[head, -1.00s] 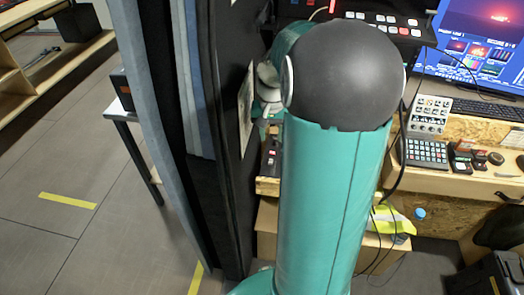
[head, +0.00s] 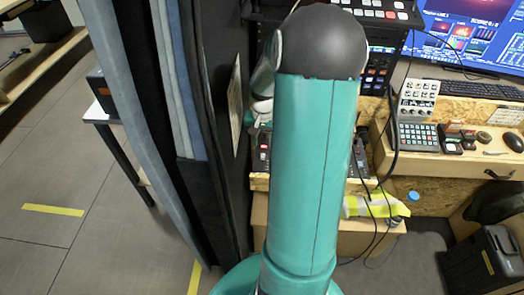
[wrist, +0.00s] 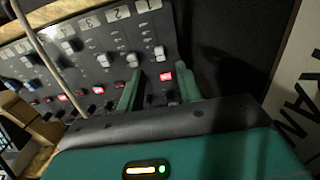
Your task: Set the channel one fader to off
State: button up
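The fader panel (wrist: 85,50) fills the upper left of the wrist view, a dark panel with number labels upside down along its top edge. The channel one strip lies at its right end, under label 1 (wrist: 146,5). It has a pale cap (wrist: 159,53) and a lit red button (wrist: 166,76). My gripper (wrist: 159,78) is open, its green fingers on either side of the channel one strip near the red button. I cannot tell whether they touch the panel. In the head view part of the panel (head: 264,150) shows left of my arm, which hides my gripper.
A dark partition (head: 190,130) stands close on the left of my arm. On the right are a keypad (head: 418,134), a keyboard (head: 470,85) and a monitor (head: 475,40). A thin pale rod (wrist: 40,50) crosses the panel's left part in the wrist view.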

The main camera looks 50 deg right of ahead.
aim_at(263, 155)
notch_tip(263, 155, down, 5)
jog(key=shift+r, duration=0.1)
jog(key=shift+s+f, duration=0.1)
jog(key=shift+f, duration=0.6)
grip_shut()
